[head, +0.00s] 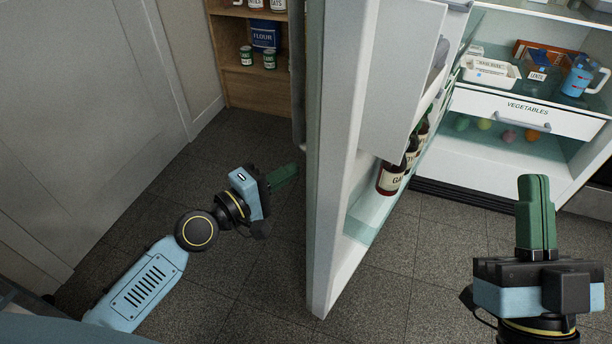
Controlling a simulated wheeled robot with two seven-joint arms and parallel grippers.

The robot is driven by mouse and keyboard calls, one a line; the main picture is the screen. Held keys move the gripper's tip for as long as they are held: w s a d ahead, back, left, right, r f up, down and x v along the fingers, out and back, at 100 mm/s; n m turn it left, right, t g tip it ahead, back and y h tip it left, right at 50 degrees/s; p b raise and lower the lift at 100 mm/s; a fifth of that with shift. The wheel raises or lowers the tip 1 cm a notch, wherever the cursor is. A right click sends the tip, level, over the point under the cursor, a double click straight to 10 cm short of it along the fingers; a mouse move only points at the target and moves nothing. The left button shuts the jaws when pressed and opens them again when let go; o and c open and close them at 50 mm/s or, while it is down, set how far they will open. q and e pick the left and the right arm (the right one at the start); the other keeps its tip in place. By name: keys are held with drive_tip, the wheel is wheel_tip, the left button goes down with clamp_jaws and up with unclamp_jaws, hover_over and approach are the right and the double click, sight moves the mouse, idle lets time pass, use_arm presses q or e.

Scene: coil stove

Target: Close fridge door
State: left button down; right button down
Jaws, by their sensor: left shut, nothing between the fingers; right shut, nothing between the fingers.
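The white fridge door (339,150) stands wide open in the middle of the head view, its free edge toward me. Bottles (391,178) stand in its inner shelf. The fridge body (470,170) is at the right, with its inside exposed. My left gripper (294,170) is shut and empty, on the outer side of the door, left of it; a small gap shows between its tips and the door. My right gripper (534,180) is shut and empty, in front of the fridge opening, to the right of the door.
A vegetables drawer (526,113) and a glass shelf with a white tub (490,72), boxes and a blue pitcher (581,76) are inside the fridge. A wooden shelf (256,87) with cans and a flour box stands at the back left. A grey wall (80,120) bounds the left; dark floor tiles lie clear.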

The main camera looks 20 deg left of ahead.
sight(306, 182)
use_arm(q)
drive_tip(key=shift+s+d, duration=0.15)
drive_tip(key=shift+d, duration=0.95)
drive_tip(key=shift+s+d, duration=0.1)
drive_tip(key=shift+d, duration=0.95)
use_arm(e)
drive_tip(key=shift+w+f, duration=0.1)
drive_tip(key=shift+f, duration=0.05)
